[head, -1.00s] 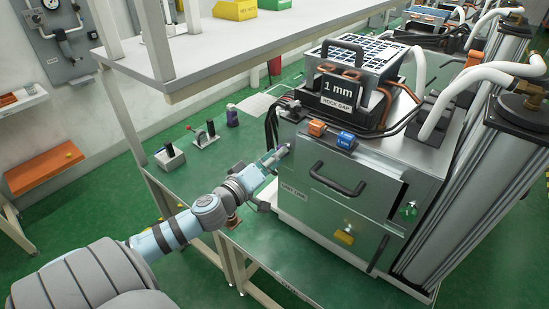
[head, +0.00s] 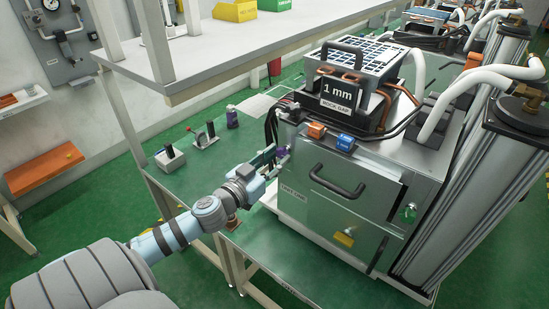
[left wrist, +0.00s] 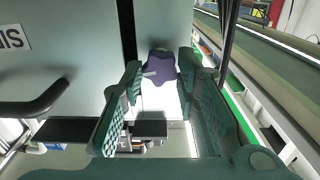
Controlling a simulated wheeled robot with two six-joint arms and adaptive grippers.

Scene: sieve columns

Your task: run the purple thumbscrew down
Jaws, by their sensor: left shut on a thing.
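The purple thumbscrew (head: 283,153) sits at the upper left edge of the grey metal cabinet's front (head: 330,215). In the left wrist view it is a lobed purple knob (left wrist: 160,66) against the cabinet face. My left gripper (head: 277,156) reaches it from the left. Its two green padded fingers (left wrist: 160,72) stand on either side of the knob, shut on it. The thumbscrew's shank is hidden behind the knob. My right gripper is in neither view.
A black handle (head: 337,180) juts from the cabinet front, right of the gripper. Orange (head: 316,130) and blue (head: 346,141) blocks sit on the cabinet's top edge. Small fixtures (head: 205,136) stand on the green bench to the left. A white shelf (head: 250,45) hangs above.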

